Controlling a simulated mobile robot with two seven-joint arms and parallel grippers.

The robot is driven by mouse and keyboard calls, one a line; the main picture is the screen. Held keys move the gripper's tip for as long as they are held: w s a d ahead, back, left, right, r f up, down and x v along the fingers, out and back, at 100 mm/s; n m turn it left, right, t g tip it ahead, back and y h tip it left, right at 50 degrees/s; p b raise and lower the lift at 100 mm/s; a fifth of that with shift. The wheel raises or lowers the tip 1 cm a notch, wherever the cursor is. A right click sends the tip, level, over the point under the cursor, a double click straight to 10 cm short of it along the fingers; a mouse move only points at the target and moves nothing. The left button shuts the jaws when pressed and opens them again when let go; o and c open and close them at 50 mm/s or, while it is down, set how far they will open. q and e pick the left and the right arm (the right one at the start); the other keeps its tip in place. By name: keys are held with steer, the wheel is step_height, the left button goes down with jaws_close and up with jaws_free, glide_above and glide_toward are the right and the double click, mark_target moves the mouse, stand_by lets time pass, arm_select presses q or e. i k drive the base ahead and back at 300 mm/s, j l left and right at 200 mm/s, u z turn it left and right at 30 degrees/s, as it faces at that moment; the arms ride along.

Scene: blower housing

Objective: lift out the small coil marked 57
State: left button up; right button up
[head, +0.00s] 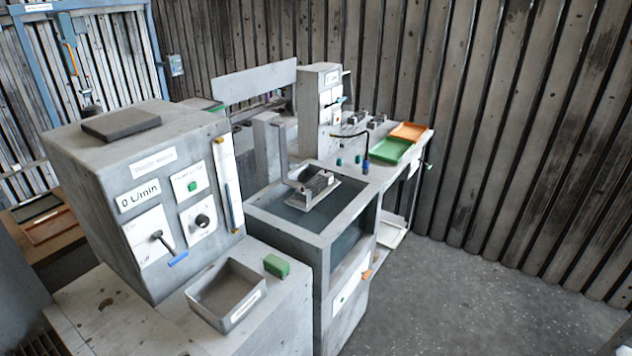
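I cannot make out a coil marked 57; no such number is readable from here. A grey block-like part (318,184) sits on a light plate over the dark top of the tank-like unit (345,217) in the middle. Several small dark-and-grey parts (377,121) stand on the far bench beside the trays; they are too small to identify. Neither of my grippers is in view.
A grey cabinet (120,185) with dial and lever stands at the left. An open grey bin (228,295) and a green block (277,265) are in front. Orange (408,131) and green (390,151) trays lie on the far bench. The floor (480,300) at right is clear.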

mark_target(306, 192)
steer(key=i+l+u, duration=0.1)
steer(key=i+l, duration=0.25)
steer(key=l, duration=0.3)
steer(key=i+l+u, duration=0.15)
steer(key=l, duration=0.2)
steer(key=i+l+u, duration=0.1)
steer(key=i+l, duration=0.3)
steer(key=l, duration=0.3)
steer(key=i+l+u, duration=0.15)
steer(key=l, duration=0.2)
